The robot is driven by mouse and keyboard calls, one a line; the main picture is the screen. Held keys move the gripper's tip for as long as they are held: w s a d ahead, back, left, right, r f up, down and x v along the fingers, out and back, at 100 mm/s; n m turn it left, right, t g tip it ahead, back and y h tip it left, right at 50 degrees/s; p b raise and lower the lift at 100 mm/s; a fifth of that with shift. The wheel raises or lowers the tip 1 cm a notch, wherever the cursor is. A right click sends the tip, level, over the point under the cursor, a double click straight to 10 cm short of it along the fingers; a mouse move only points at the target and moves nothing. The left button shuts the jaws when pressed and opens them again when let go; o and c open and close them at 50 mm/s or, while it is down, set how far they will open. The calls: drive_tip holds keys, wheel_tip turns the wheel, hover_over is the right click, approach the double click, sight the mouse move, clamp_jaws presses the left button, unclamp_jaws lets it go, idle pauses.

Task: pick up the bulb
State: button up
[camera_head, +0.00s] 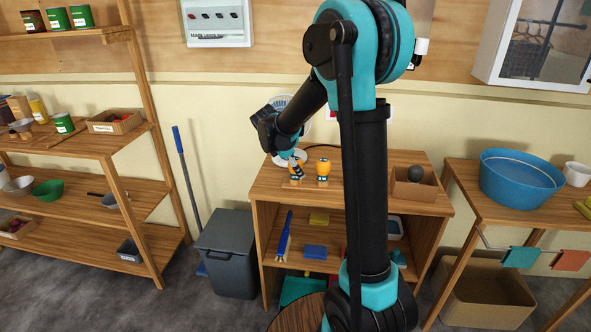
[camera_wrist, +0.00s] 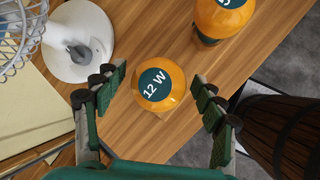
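An orange bulb (camera_wrist: 166,98) with a dark round label reading "12 W" shows from above in the wrist view. It stands on the wooden cabinet top (camera_wrist: 140,140), on what looks like a small wooden base. My gripper (camera_wrist: 161,92) is open, with one finger on each side of this bulb and visible gaps to it. A second orange bulb (camera_wrist: 224,18) stands beyond, at the upper edge, with its label partly cut off. In the head view, my gripper (camera_head: 292,157) points down at the left bulb (camera_head: 297,174), which it partly hides. The other bulb (camera_head: 323,169) stands just right of it.
A white fan (camera_wrist: 82,38) stands close to my left finger. A dark slatted wooden bin (camera_wrist: 285,130) shows at lower right. In the head view, a wooden box (camera_head: 415,190) with a dark ball is at the cabinet's right end. Shelves (camera_head: 80,145) stand left.

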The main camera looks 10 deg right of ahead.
drive_tip(key=c, duration=1.1)
